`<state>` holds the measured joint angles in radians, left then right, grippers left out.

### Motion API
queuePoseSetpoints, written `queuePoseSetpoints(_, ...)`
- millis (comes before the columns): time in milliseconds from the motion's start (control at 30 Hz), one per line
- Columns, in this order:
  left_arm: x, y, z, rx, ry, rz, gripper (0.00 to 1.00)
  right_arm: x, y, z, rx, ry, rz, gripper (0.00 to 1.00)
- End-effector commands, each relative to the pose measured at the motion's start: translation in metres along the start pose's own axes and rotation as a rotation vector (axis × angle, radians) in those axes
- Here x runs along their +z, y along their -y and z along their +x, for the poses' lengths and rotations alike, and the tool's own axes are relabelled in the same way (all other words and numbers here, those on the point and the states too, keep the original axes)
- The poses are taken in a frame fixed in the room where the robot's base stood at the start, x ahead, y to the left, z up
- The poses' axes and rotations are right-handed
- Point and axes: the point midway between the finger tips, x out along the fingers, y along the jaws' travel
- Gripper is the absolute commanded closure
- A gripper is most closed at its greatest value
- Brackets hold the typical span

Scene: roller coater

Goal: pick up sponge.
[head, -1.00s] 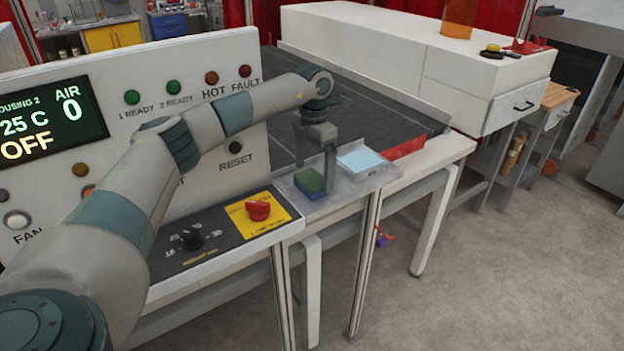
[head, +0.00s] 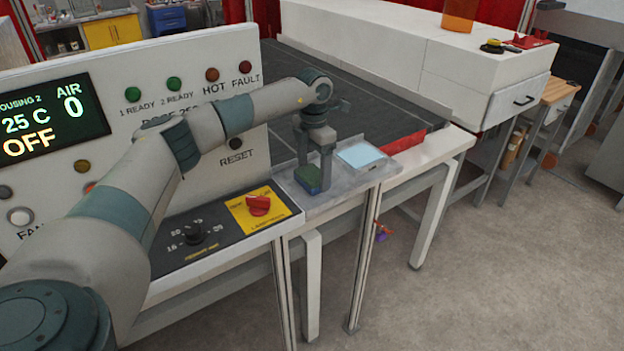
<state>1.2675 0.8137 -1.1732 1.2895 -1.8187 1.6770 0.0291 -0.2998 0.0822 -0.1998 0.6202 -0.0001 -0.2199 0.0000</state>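The sponge (head: 308,180), a small block with green on top and blue below, sits on the grey metal shelf at the right end of the control panel. My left gripper (head: 314,174) points straight down at it. One finger is at the sponge's far left side and the other is in front of its right end, covering part of it. The fingers are down at the sponge's level, but I cannot tell whether they press on it. My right gripper is not in view.
A light blue pad (head: 360,155) lies right of the sponge on the metal shelf (head: 336,187). The control panel with a red knob (head: 258,205) is at the left. A dark conveyor bed (head: 375,105) lies behind. The floor at the right is clear.

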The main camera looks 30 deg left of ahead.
Motion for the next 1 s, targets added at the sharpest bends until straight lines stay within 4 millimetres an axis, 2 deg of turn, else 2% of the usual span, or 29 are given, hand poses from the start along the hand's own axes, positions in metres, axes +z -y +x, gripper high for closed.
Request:
queuePoseSetpoints(433, 0.001, 0.0, -0.006, 0.0, 0.002, 0.0, 0.47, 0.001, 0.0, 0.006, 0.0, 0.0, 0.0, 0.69)
queuePoseSetpoints(567, 0.001, 0.0, -0.018, 0.0, 0.004, 0.0, 0.47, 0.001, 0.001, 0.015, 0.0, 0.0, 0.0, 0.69)
queuePoseSetpoints(700, 0.001, 0.0, -0.04, 0.002, 0.005, 0.0, 0.47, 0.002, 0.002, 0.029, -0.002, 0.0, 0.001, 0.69)
queuePoseSetpoints(1000, 0.032, 0.053, -0.073, 0.001, 0.004, 0.005, 0.47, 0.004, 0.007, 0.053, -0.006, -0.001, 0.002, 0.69)
